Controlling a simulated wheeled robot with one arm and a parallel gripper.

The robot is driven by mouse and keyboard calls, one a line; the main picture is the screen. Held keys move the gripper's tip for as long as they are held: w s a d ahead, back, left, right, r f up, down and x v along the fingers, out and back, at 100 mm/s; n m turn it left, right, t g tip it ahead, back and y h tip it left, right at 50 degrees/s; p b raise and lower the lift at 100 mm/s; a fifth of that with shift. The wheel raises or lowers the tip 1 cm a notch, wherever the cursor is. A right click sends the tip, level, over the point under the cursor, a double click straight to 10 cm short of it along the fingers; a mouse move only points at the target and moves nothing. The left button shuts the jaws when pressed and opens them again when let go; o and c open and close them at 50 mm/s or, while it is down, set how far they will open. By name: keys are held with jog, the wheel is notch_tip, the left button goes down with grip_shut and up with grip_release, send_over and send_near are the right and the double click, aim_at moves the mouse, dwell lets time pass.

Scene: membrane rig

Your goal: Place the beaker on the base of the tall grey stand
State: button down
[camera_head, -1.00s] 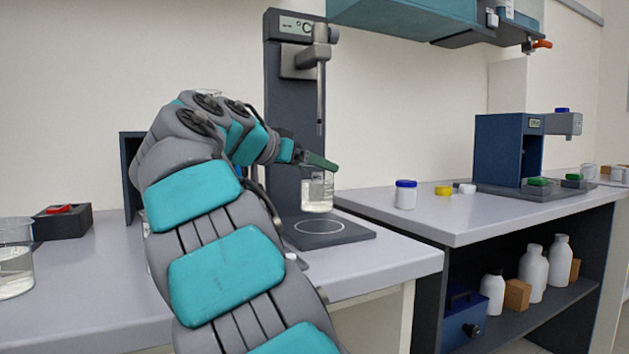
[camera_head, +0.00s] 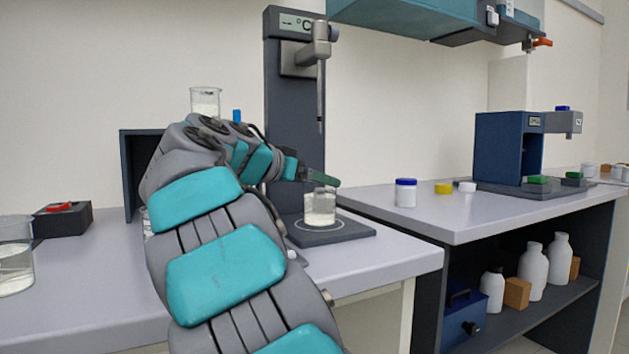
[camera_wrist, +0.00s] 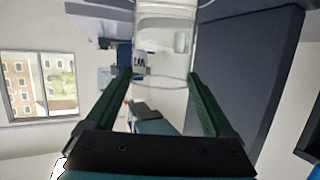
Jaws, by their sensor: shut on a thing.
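The beaker (camera_head: 320,207) is clear glass with pale liquid in its lower part. It is upright over the base (camera_head: 345,232) of the tall grey stand (camera_head: 291,110), within the white ring marked there. Its bottom looks at or very near the base surface; I cannot tell if it touches. My gripper (camera_head: 318,180) is shut on the beaker near its rim. In the wrist view the beaker (camera_wrist: 165,45) is between the two green fingers of my gripper (camera_wrist: 160,78). The stand's probe (camera_head: 320,100) hangs above the beaker.
Another beaker (camera_head: 205,101) shows behind my arm, on top of a dark box-shaped frame (camera_head: 128,175). A third beaker (camera_head: 15,258) stands at the left edge. A white jar with a blue lid (camera_head: 405,193) stands on the right bench. The bench front right of the base is clear.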

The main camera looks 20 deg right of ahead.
grip_release()
jog(key=shift+f, duration=0.1)
jog(key=shift+r+p, duration=0.25)
jog(key=shift+p, duration=0.05)
jog(key=v, duration=1.2)
jog(key=shift+b, duration=0.4)
jog(key=shift+f, duration=0.1)
